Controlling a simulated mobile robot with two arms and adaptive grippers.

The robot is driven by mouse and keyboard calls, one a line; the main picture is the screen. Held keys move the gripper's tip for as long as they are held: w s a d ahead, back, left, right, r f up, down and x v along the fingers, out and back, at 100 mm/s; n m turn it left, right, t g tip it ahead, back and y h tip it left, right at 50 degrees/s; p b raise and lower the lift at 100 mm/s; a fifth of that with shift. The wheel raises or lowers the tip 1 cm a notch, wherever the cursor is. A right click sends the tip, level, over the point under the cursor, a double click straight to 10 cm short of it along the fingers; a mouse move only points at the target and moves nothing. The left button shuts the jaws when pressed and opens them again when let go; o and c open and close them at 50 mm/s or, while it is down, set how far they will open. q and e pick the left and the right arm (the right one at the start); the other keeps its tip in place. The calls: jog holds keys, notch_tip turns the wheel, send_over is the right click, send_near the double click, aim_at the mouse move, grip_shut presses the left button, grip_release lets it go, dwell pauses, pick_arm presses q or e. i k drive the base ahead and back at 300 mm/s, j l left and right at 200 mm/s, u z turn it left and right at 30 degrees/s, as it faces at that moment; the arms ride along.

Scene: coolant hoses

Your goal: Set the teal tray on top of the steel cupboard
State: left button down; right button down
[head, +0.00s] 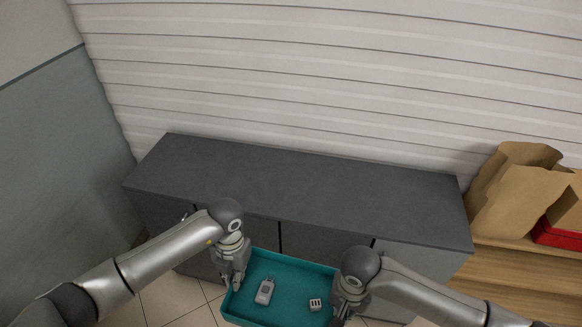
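The teal tray (283,268) is in front of the steel cupboard, off the floor, between my two grippers. A small grey device (264,291) and a small white block with dark slots (315,304) lie in it. The dark grey cupboard top (300,185) is bare. My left gripper (232,283) is at the tray's left side and appears shut on its rim. My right gripper (341,312) is at the tray's right side, also apparently on the rim; its fingertips are partly hidden. The tray's front edge is cut off by the picture.
A wooden shelf or bench (520,272) stands right of the cupboard, with brown paper bags (515,195) and a red box (558,234) on it. A white ribbed wall (330,80) is behind the cupboard. Tiled floor (165,300) shows at the lower left.

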aim_at(289, 188)
jog(key=i, duration=1.4)
